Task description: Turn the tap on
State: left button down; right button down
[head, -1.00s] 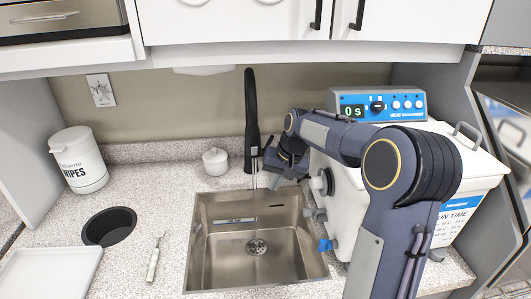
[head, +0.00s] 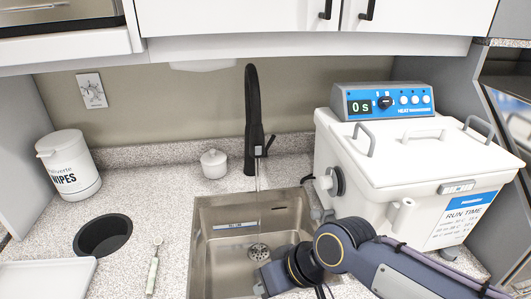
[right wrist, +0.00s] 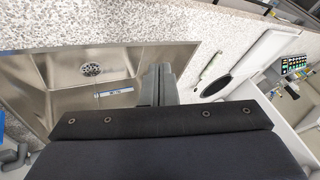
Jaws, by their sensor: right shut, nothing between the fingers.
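The black gooseneck tap (head: 251,115) stands upright behind the steel sink (head: 228,262). Its small lever (head: 269,146) sticks out at the right of the spout, tilted up. A thin pale stream of water (head: 257,178) falls from the spout into the sink. My right gripper (head: 264,284) is low over the front right of the sink, well apart from the tap. In the right wrist view its fingers (right wrist: 158,84) are together and empty, with the sink's drain (right wrist: 91,69) to their left. My left gripper is not in view.
A white autoclave (head: 400,165) with a blue control panel stands right of the sink. A wipes tub (head: 70,165), a round black opening (head: 103,235) and a toothbrush-like tool (head: 153,270) are further left.

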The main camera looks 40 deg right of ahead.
jog(key=shift+s+a+f+n, duration=0.15)
jog(key=shift+a+f, duration=0.1)
jog(key=shift+f, duration=0.15)
jog(key=shift+s+a+f+n, duration=0.1)
jog(key=shift+a+f+n, duration=0.05)
jog(key=shift+a+f, duration=0.15)
jog(key=w+d+n+t+h+b, duration=0.1)
jog(key=w+d+n+t+b, duration=0.25)
jog(key=w, duration=0.75)
jog(key=n+t+h+b, duration=0.7)
jog(key=t+h+b, duration=0.15)
jog(key=h, duration=0.85)
send_near(271, 143)
jog(key=shift+g, duration=0.5)
jog(key=p+x, duration=0.1)
jog(key=x, duration=0.2)
jog(key=p+x, duration=0.1)
jog(key=x, duration=0.2)
jog(key=shift+a+r, duration=0.2)
jog(key=shift+r, duration=0.2)
jog(key=shift+w+d, duration=0.1)
jog(key=shift+w, duration=0.05)
